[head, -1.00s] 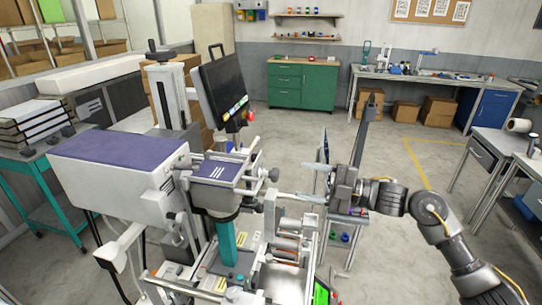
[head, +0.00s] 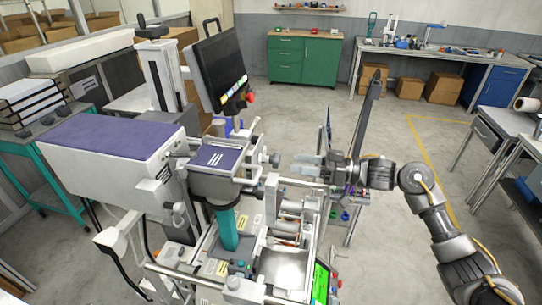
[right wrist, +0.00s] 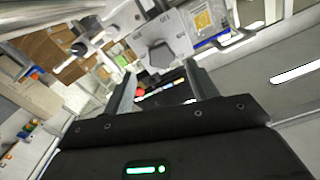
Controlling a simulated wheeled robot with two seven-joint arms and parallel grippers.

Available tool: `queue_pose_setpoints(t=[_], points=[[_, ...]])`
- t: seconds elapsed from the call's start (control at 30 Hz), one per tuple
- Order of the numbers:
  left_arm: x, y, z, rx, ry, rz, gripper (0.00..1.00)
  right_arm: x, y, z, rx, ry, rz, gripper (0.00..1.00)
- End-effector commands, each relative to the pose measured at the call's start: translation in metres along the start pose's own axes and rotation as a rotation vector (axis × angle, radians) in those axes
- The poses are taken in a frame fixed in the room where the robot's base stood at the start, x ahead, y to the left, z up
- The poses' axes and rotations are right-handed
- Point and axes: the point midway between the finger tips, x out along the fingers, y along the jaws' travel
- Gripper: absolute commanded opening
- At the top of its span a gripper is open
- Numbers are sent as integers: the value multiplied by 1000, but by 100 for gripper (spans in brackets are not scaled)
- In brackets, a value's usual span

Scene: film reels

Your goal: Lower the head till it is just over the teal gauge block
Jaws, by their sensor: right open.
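The machine's head (head: 222,162), with a dark purple top, hangs from the white body on the left. The teal gauge block (head: 228,232) stands upright beneath it; I cannot tell whether there is a gap between them. My right gripper (head: 298,166) is open and empty, to the right of the head, its fingers pointing left at the machine. A dark knob (head: 274,160) is just left of the fingertips. In the right wrist view a dark faceted knob (right wrist: 158,55) on a marked plate shows beyond and between my open fingertips (right wrist: 160,72). My left gripper is not in view.
A monitor (head: 220,68) with a red button stands behind the head. A bright green screen (head: 320,283) is at the machine's lower front. A green cabinet (head: 305,60) and workbench (head: 430,58) stand at the back. The floor right of my arm is mostly clear.

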Motion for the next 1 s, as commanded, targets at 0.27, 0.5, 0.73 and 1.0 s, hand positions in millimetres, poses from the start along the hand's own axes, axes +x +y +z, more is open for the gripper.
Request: queue_pose_setpoints(t=[0.27,0.5,0.73,1.0], points=[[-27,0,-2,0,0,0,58,54,-2,-5,1,2,-2,58],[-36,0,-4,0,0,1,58,80,-1,-2,-2,1,0,58],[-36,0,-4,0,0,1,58,84,0,-1,-3,0,1,58],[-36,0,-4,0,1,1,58,84,0,-1,-3,0,0,40]])
